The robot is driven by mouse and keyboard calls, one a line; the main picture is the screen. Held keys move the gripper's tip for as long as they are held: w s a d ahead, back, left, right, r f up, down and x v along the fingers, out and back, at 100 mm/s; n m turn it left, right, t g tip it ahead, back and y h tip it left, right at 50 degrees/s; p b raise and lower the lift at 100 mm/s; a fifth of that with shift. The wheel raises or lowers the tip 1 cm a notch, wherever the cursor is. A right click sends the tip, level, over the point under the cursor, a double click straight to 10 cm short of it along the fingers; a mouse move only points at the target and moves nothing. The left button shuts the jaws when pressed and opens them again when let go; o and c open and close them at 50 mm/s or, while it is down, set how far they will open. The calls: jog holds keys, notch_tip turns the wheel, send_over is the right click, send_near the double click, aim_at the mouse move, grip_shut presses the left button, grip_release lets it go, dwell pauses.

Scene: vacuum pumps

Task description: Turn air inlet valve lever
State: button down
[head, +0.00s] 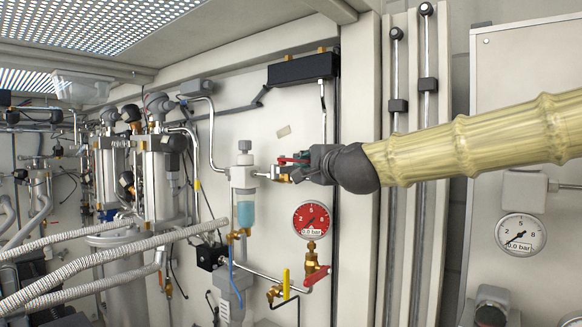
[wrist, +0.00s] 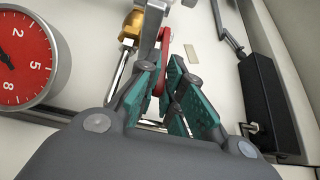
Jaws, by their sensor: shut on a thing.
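The red valve lever (head: 291,160) sits on a small brass and metal valve on the pale wall panel, right of a filter with a blue bowl (head: 245,212). My gripper (head: 308,168) reaches it from the right and hides part of the valve in the head view. In the wrist view, my gripper's (wrist: 168,88) teal-padded fingers are closed around the red lever (wrist: 163,55), which shows between them. A brass fitting (wrist: 132,25) lies just beyond the fingers. The lever's far end is partly hidden by the fingers and a grey part.
A red pressure gauge (head: 312,219) is below my gripper and shows large at left in the wrist view (wrist: 28,60). Below it are a second red lever (head: 316,277) and a yellow lever (head: 286,281). A black box (head: 302,69) is mounted above. Vertical pipes (head: 429,150) run behind my arm.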

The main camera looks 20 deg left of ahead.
dwell(0.4)
jog(key=c, duration=1.6)
grip_release()
jog(key=shift+o, duration=0.2)
jog(key=v, duration=1.2)
jog(key=shift+d, duration=0.25)
jog(key=shift+w, duration=0.15)
